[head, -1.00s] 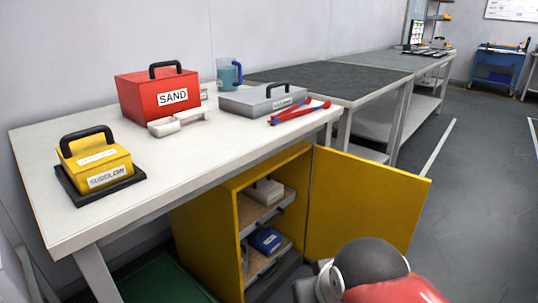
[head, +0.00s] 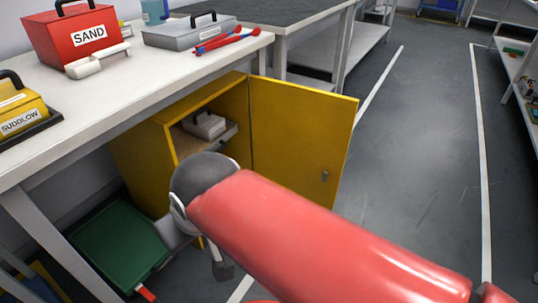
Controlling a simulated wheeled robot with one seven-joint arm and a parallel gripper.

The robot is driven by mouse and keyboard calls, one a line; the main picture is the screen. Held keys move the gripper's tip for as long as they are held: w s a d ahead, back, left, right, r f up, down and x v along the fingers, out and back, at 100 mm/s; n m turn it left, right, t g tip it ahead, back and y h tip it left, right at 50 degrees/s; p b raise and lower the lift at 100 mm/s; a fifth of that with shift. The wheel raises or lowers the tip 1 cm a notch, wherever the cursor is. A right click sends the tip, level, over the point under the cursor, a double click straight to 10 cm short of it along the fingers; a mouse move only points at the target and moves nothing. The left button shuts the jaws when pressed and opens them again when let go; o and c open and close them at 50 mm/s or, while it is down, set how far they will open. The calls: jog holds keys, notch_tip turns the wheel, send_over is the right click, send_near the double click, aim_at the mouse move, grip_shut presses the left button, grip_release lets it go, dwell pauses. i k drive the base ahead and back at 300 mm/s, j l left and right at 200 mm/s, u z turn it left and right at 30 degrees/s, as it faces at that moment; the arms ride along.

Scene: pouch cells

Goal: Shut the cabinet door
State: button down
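The yellow cabinet (head: 143,162) stands under the white bench in the head view. Its door (head: 299,128) is hinged at the right of the opening and stands wide open, swung out to the right. A small handle or latch shows low on the door near its free edge. Inside, a light grey box (head: 205,125) sits on the upper shelf. My red arm crosses the lower middle and hides the lower part of the opening and the door's bottom. A dark piece at its end may be part of my gripper, but its fingers cannot be made out.
A green bin (head: 118,243) lies on the floor at the left. The floor right of the door is clear.

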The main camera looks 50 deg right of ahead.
aim_at(300, 133)
jog(key=l+u, duration=0.35)
jog(key=k+l+u, duration=0.1)
jog(key=l+u, duration=0.2)
jog(key=l, duration=0.25)
jog(key=k+l+u, duration=0.15)
jog(key=l+u, duration=0.2)
jog(key=k+l, duration=0.15)
jog(key=l, duration=0.25)
jog(key=k+l+u, duration=0.1)
jog(key=l, duration=0.35)
jog(key=k+l, duration=0.2)
jog(key=l, duration=0.2)
jog(key=k+l+u, duration=0.15)
jog(key=l, duration=0.25)
jog(key=k+l, duration=0.2)
jog(key=l, duration=0.15)
jog(key=k+l+u, duration=0.1)
jog(key=l, duration=0.3)
jog(key=k+l, duration=0.3)
jog(key=k+l+u, duration=0.1)
jog(key=k+l, duration=0.2)
jog(key=l, duration=0.15)
jog(key=k+u, duration=0.15)
jog(key=k+l, duration=0.05)
